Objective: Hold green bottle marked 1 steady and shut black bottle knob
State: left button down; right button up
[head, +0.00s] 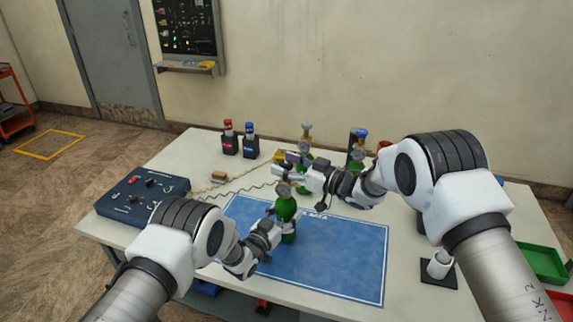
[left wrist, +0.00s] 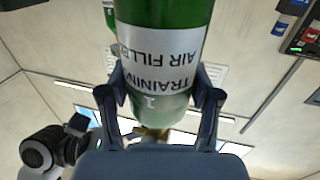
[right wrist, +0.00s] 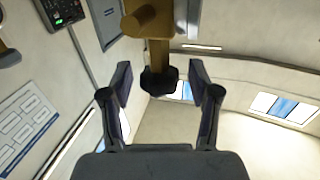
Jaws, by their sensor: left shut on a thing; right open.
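The green bottle marked 1 (head: 286,210) is upright at the left part of the blue mat (head: 335,262). My left gripper (head: 272,222) is shut on its body; in the left wrist view the bottle (left wrist: 160,30) has a white label with a "1", between both fingers (left wrist: 160,100). The head view does not clearly show whether its base touches the mat. The black knob (right wrist: 158,80) hangs on a brass valve (right wrist: 157,45) in the right wrist view. My right gripper (right wrist: 160,75) is open, its fingers on either side of the knob with gaps.
Other bottles with brass fittings (head: 306,135) stand behind my right arm. Red- and blue-topped items in black holders (head: 230,145) are at the back left. A dark blue box (head: 140,195) is at left, a green tray (head: 543,263) at right. The mat's right part is clear.

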grip_shut()
jog(key=shift+r+m+t+h, duration=0.1)
jog(key=shift+m+t+h, duration=0.2)
jog(key=shift+m+t, duration=0.15)
jog(key=m+t+h, duration=0.2)
jog(key=t, duration=0.1)
jog(key=shift+a+h, duration=0.1)
jog(key=shift+h, duration=0.2)
jog(key=shift+m+t+h, duration=1.15)
jog(key=shift+m+h, duration=0.3)
jog(key=shift+h, duration=0.35)
grip_release()
